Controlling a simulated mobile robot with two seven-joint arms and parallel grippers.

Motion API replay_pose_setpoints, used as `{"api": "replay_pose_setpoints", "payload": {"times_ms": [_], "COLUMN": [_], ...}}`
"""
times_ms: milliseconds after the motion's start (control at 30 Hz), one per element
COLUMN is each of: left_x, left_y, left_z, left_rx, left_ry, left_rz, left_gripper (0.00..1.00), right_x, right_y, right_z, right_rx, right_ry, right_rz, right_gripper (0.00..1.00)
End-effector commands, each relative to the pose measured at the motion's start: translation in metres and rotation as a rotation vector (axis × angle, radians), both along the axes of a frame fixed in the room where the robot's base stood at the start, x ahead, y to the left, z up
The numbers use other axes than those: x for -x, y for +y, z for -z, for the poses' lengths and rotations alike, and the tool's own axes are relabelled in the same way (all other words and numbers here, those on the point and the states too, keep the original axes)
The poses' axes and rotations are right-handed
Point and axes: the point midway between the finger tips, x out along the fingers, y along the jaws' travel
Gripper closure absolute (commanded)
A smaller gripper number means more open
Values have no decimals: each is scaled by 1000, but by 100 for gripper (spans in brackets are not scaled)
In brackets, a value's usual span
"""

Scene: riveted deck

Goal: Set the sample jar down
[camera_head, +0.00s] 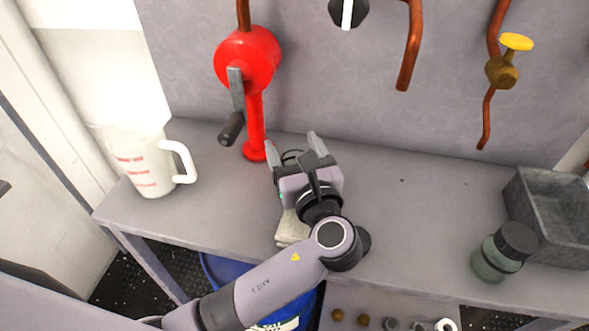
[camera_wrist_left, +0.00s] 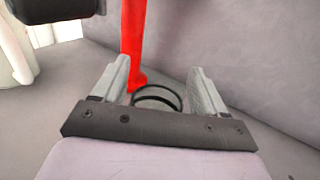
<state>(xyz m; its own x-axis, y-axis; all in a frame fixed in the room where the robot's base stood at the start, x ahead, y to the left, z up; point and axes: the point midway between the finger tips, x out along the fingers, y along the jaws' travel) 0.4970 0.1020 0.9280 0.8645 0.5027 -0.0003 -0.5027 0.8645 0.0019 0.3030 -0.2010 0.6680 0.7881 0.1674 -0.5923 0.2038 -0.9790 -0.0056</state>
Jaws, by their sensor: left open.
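A dark-lidded, grey-green glass jar (camera_head: 492,262), which looks like the sample jar, stands on the bench at the right in the head view, apart from my gripper. My left gripper (camera_head: 293,148) is open over the middle of the bench, near the back wall. In the left wrist view, its two fingers (camera_wrist_left: 160,72) stand apart, with a thin black ringed thing (camera_wrist_left: 158,98) showing between them. That thing is mostly hidden by the gripper, and I cannot tell what it is or whether the fingers touch it. My right gripper is out of view.
A red hand-cranked pump (camera_head: 249,62) stands just left of my gripper. A white measuring jug (camera_head: 148,163) is at the left end. A grey metal bin (camera_head: 535,213) sits beside the jar. A pale cloth (camera_head: 289,229) lies under my arm.

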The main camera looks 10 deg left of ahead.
Motion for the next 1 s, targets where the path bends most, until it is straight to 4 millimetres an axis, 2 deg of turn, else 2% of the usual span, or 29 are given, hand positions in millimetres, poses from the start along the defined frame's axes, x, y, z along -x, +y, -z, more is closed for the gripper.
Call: {"api": "replay_pose_setpoints", "payload": {"times_ms": [33, 200, 233, 267, 300, 567, 1000], "left_x": [0, 0, 0, 0, 0, 0, 0], "left_y": [0, 0, 0, 0, 0, 0, 0], "left_z": [0, 0, 0, 0, 0, -8, -88], "left_rx": [0, 1, 1, 1, 0, 4, 5], "left_ry": [0, -1, -1, 0, -1, -3, -4], "left_rz": [0, 0, 0, 0, 0, 0, -1], "left_gripper": [28, 83, 88, 88, 93, 93, 93], "right_x": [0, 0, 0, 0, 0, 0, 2], "right_y": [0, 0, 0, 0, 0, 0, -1], "right_z": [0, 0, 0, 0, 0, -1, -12], "right_rx": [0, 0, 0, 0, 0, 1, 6], "right_ry": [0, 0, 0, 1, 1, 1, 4], "right_rz": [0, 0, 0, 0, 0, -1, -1], "right_gripper": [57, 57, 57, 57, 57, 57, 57]}}
